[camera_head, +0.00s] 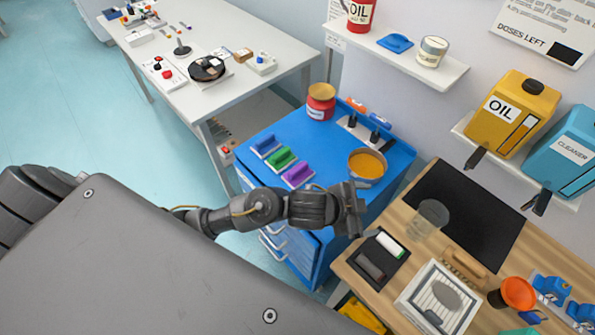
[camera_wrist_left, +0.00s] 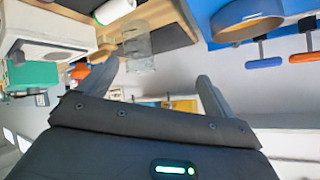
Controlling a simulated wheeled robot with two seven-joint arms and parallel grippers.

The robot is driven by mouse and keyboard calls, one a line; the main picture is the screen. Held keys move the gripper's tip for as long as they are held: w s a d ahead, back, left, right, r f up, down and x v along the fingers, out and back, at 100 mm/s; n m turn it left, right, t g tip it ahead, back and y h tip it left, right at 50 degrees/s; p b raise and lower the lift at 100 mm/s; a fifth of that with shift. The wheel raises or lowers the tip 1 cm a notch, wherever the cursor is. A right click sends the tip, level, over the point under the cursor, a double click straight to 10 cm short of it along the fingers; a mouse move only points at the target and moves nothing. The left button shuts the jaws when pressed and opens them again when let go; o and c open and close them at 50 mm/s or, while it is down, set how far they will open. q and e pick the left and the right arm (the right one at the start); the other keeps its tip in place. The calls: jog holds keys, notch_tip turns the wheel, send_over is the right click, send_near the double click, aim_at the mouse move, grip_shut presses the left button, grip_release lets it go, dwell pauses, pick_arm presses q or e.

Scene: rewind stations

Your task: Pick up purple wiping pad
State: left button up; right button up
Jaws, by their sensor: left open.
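The purple wiping pad (camera_head: 298,174) lies on the blue cabinet top (camera_head: 240,150), at the near end of a row with a green pad (camera_head: 281,158) and a blue pad (camera_head: 265,146). My left gripper (camera_head: 358,212) is above the cabinet's near right edge, to the right of the purple pad and apart from it. In the left wrist view the left gripper (camera_wrist_left: 155,82) shows two spread fingers with nothing held between them. The purple pad does not show in the left wrist view. My right gripper is not in view.
A bowl of orange contents (camera_head: 367,165) and a red jar (camera_head: 320,102) stand on the cabinet. A wooden bench (camera_head: 350,262) at right holds a clear glass (camera_head: 430,217), a dark tray and a white tray. A white table (camera_head: 215,100) stands at back left.

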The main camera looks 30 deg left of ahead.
pick_arm(q)
jog(key=d+r+m+g+h, duration=0.2)
jog(key=d+m, duration=0.3)
jog(key=r+m+g+y, duration=0.2)
jog(key=m+g+y, duration=0.3)
jog(key=y, duration=0.4)
send_over(298, 167)
jog(key=n+g, duration=0.1)
jog(key=f, duration=0.3)
jog(key=f+p, duration=0.1)
jog(key=f, duration=0.2)
jog(key=shift+w+a, duration=0.1)
jog(key=shift+w, duration=0.1)
jog(key=shift+s+f, duration=0.15)
jog(key=shift+f, duration=0.3)
notch_tip(298, 167, down, 4)
jog(key=shift+f+p, duration=0.2)
jog(key=shift+p, duration=0.2)
